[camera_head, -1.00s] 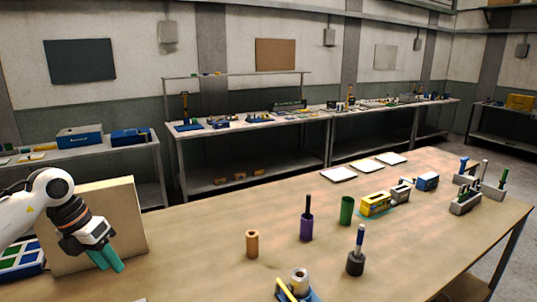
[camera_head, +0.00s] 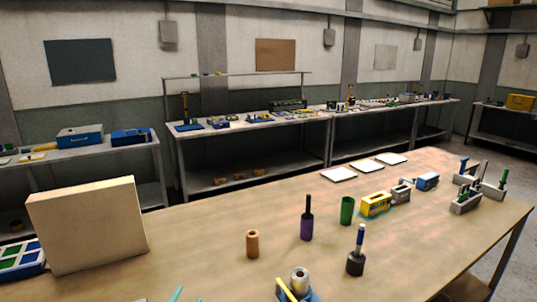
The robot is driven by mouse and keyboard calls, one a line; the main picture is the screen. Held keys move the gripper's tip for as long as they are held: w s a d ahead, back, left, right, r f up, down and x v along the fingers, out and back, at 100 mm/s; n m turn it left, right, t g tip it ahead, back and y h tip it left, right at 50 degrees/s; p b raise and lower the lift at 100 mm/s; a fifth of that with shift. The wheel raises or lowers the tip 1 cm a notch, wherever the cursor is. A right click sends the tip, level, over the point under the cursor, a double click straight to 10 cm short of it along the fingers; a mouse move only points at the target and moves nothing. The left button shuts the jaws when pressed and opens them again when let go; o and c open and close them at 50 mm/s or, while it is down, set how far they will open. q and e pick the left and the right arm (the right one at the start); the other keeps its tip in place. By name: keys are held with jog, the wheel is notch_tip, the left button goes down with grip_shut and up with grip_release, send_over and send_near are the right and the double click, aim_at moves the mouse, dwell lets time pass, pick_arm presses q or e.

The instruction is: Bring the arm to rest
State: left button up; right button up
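Only a thin teal fingertip (camera_head: 177,293) of what looks like my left gripper shows at the bottom edge of the head view. The rest of that gripper and its arm are out of the picture, so I cannot tell whether it is open or shut. My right gripper is not in view. The wooden workbench (camera_head: 200,240) lies in front of me. A tan upright board (camera_head: 88,225) stands at its left end, clear of any gripper.
On the bench stand an orange-brown cylinder (camera_head: 252,243), a purple holder (camera_head: 306,224), a green cylinder (camera_head: 347,210), a dark round base with a blue-handled tool (camera_head: 356,262) and a yellow block (camera_head: 376,205). A tray with green and blue squares (camera_head: 20,258) lies at far left.

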pick_arm(q)
jog(key=s+a+f+n+g+y, duration=0.15)
jog(key=s+f+n+g, duration=0.25)
jog(key=s+f+g, duration=0.65)
jog(key=s+a+f+n+g, duration=0.3)
jog(key=s+f, duration=0.4)
jog(key=s, duration=0.8)
notch_tip(320, 180, down, 33)
jog(key=d+g+b, duration=0.1)
jog(key=g+b, duration=0.1)
jog(key=b, duration=0.7)
jog(key=s+a+f+b, duration=0.1)
jog(key=s+f+b, duration=0.2)
jog(key=f, duration=0.6)
jog(key=s+a+f+b, duration=0.1)
jog(key=s+f+b, duration=0.2)
jog(key=s+f, duration=0.5)
jog(key=s+a+f+b, duration=0.1)
jog(key=s+f+b, duration=0.2)
jog(key=s+f, duration=0.3)
notch_tip(320, 180, down, 5)
jog(key=shift+s+r+g, duration=0.1)
jog(key=shift+s+g, duration=0.05)
jog(key=shift+g, duration=0.3)
